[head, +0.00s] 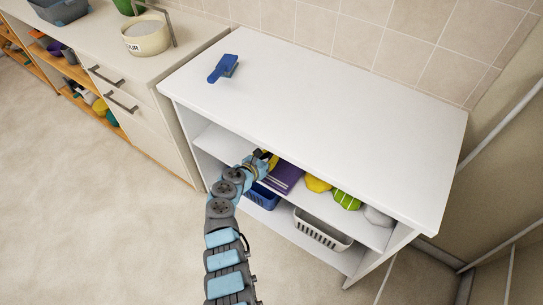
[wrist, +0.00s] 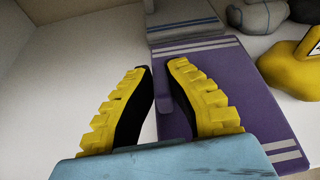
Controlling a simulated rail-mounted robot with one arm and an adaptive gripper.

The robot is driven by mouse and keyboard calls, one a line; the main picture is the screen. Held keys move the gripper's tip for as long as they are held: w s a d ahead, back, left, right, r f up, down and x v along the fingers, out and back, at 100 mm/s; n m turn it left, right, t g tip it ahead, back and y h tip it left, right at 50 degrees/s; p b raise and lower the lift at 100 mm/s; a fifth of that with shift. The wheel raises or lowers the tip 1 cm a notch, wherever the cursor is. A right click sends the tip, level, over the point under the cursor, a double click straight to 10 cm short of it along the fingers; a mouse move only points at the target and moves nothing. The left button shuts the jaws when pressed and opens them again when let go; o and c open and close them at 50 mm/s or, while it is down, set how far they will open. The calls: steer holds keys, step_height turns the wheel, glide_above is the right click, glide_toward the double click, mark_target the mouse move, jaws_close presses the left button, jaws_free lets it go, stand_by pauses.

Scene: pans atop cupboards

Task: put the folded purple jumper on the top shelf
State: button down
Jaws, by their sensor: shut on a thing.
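The folded purple jumper (head: 287,178) lies in the white unit's upper inner shelf bay, in front of my gripper. In the wrist view the jumper (wrist: 235,85) looks flat, with pale stripes near its far and near ends. My gripper (wrist: 161,68) has yellow-and-black fingers closed in on a narrow purple part at the jumper's left edge. In the head view my gripper (head: 265,160) reaches in under the unit's top, partly hidden by my arm. The inner shelf (head: 325,200) carries the jumper; whether it is lifted at all I cannot tell.
Yellow (head: 317,184), green striped (head: 346,199) and grey (head: 377,217) bundles sit to the jumper's right. A grey folded garment (wrist: 182,18) lies beyond it. Blue (head: 262,197) and white (head: 320,231) baskets stand below. The unit's top (head: 330,105) holds only a blue object (head: 224,68).

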steer(key=c, duration=1.2)
jaws_free()
steer(key=shift+f, duration=0.1)
steer(key=shift+c, duration=0.2)
